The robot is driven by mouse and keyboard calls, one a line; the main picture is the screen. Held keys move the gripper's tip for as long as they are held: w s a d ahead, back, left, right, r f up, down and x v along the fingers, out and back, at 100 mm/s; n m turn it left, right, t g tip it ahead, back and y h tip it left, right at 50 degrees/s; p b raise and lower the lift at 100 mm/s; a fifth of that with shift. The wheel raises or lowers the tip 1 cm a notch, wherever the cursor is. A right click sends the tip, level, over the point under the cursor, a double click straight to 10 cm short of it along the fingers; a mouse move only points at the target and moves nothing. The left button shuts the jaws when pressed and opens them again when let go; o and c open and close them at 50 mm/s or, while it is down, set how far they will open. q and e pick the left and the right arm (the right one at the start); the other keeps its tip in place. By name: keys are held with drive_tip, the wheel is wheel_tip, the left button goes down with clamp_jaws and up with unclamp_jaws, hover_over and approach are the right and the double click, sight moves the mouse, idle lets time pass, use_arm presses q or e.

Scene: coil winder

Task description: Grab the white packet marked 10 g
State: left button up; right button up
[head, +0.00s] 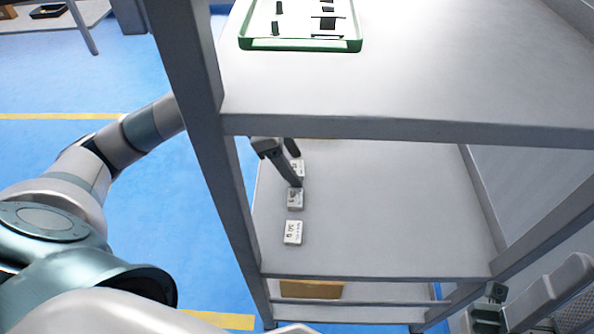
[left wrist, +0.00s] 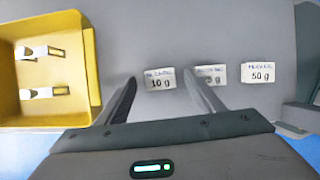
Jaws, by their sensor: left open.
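The white packet marked 10 g (left wrist: 160,83) lies flat on the grey shelf, between the spread fingers of my left gripper (left wrist: 161,79) in the left wrist view. The fingers are open and empty, and I cannot tell how far above the packet they are. In the head view my left gripper (head: 293,172) reaches onto the middle shelf, and its finger partly hides the farthest packet (head: 299,167), which appears to be the 10 g one. My right gripper (head: 490,304) seems to show only in part at the lower right; its jaws are unclear.
A packet with a partly hidden number (left wrist: 212,69) and a 50 g packet (left wrist: 258,73) lie in a row beside it. A yellow bin (left wrist: 91,60) holds white parts. The upper shelf (head: 420,75), with a green-rimmed tray (head: 300,45), overhangs; a rack post (head: 215,110) stands beside my left arm.

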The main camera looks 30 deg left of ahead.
idle(0.4)
use_arm(q)
drive_tip(key=c, duration=1.1)
drive_tip(key=shift+r, duration=0.1)
